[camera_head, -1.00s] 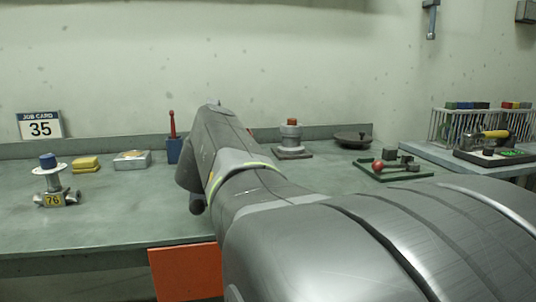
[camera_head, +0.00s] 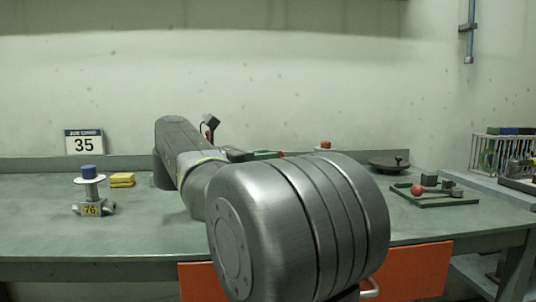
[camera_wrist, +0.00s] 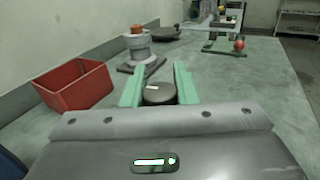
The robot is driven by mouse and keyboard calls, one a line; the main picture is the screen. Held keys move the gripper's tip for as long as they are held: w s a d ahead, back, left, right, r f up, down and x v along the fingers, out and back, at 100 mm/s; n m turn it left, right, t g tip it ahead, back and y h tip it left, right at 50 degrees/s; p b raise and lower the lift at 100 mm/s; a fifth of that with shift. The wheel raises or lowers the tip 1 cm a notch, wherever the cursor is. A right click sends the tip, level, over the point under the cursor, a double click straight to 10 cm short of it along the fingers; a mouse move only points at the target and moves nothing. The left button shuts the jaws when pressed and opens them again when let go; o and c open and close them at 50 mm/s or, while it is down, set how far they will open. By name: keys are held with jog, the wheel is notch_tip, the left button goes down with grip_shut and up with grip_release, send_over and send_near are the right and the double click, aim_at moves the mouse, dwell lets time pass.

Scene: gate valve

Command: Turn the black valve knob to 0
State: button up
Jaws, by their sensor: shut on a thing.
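The black valve knob (camera_wrist: 160,95) is a dark round disc with a pale mark on its top, seen in the wrist view. My gripper (camera_wrist: 159,86) has its two green fingers on either side of the knob and is shut on it. What lies under the knob is hidden by my gripper. In the head view my arm covers the knob, and only a bit of green finger (camera_head: 267,155) shows beyond it. I see no number scale around the knob.
In the wrist view a red open bin (camera_wrist: 74,84) stands left of the knob. A grey fitting with an orange top (camera_wrist: 138,45) stands behind it. A green tray with a red ball (camera_head: 417,190), a valve tagged 76 (camera_head: 90,200) and a yellow block (camera_head: 122,180) are on the bench.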

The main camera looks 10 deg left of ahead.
jog(key=shift+s+d+m+g+h+p, duration=0.1)
jog(key=shift+s+m+g+h+p, duration=0.05)
jog(key=shift+m+g+h, duration=1)
jog(key=shift+s+d+m+g+h+p, duration=0.15)
jog(key=shift+m+g+h, duration=0.4)
jog(key=shift+m+g, duration=0.7)
jog(key=shift+s+g, duration=0.1)
jog(key=shift+g, duration=0.5)
jog(key=o, duration=1)
